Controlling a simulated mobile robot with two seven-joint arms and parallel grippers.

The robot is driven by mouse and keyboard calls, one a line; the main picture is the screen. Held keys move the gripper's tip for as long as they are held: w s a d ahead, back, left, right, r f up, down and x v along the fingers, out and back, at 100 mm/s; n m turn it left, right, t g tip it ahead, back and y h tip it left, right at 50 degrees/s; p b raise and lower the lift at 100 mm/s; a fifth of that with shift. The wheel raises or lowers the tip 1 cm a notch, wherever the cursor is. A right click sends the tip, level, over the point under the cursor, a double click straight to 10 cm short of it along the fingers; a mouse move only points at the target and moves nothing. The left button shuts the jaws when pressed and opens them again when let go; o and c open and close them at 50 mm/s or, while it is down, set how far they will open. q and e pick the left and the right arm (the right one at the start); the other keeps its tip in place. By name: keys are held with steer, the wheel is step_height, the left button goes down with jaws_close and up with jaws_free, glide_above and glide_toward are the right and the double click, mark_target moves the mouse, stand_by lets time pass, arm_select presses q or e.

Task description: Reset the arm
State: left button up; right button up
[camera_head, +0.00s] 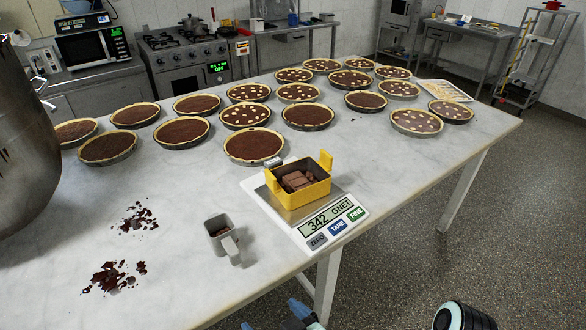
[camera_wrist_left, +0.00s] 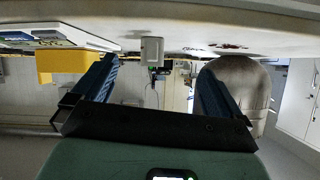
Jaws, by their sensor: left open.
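My left gripper (camera_head: 270,315) shows at the bottom edge of the head view, just off the table's front edge, with only the blue finger ends visible. In the left wrist view the two blue fingers (camera_wrist_left: 157,66) stand wide apart with nothing between them. That view is upside down, with the marble table (camera_wrist_left: 230,20) at the top. The gripper is open and clear of the table's things.
A yellow box (camera_head: 304,196) of chocolate pieces sits on a scale (camera_head: 290,221) reading 342. A grey cup (camera_head: 219,236) stands left of it. Chocolate crumbs (camera_head: 114,278) lie further left, near a large metal bowl (camera_head: 25,140). Several pies (camera_head: 253,146) cover the table's far half.

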arm_select(q)
steer(key=s+a+f+g+h+p, duration=0.1)
steer(key=s+a+f+g+h, duration=0.2)
steer(key=f, duration=0.9)
steer(key=s+a+f+m+g+h+p, duration=0.1)
steer(key=s+f, duration=0.5)
steer(key=f, duration=0.6)
steer(key=s+a+f+g+h+p, duration=0.2)
steer(key=s+a+f+g+h, duration=0.2)
steer(key=f+g+h, duration=0.3)
step_height(320, 180, down, 6)
steer(key=shift+s+a+r+m+p, duration=0.25)
steer(key=shift+s+a+m+p, duration=0.1)
steer(key=shift+a, duration=0.4)
arm_select(e)
steer(key=w+r, duration=0.3)
steer(key=r, duration=0.2)
steer(key=shift+a+r, duration=0.2)
